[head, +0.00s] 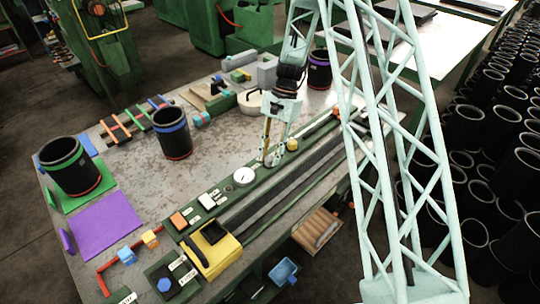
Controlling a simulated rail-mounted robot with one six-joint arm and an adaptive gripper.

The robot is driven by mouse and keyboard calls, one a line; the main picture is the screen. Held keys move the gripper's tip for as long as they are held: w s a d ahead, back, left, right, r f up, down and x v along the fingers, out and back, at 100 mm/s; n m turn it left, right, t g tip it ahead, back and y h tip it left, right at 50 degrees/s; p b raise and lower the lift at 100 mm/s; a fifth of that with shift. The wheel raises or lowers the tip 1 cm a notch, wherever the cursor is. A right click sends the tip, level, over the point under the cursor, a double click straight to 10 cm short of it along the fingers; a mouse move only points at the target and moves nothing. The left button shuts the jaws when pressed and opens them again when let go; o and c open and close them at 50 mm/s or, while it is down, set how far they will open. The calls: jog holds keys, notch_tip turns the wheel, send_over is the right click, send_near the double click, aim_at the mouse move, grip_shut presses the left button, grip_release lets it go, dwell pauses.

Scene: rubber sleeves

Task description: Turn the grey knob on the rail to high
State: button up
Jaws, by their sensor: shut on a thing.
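The green rail (229,199) runs diagonally along the table's front edge in the head view. My gripper (272,160) points down at the rail, just beyond a round white dial (243,176). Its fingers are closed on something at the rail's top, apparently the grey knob. The knob is mostly hidden by the fingers, and its pointer and setting cannot be read. Small white labels (207,201) sit on the rail left of the dial, too small to read. A yellow round piece (292,145) is right beside the gripper.
Black sleeves (172,134) and (69,168) stand behind on the table (225,140). A blue hexagonal knob (164,284) is at the front left. The table's middle is clear.

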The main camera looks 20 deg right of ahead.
dwell(0.3)
jog(key=o, duration=0.8)
jog(key=shift+o, duration=0.2)
jog(key=shift+r, duration=0.15)
jog(key=v, duration=1.1)
jog(key=shift+d+r, duration=0.15)
jog(key=shift+r, duration=0.15)
jog(key=shift+r, duration=0.1)
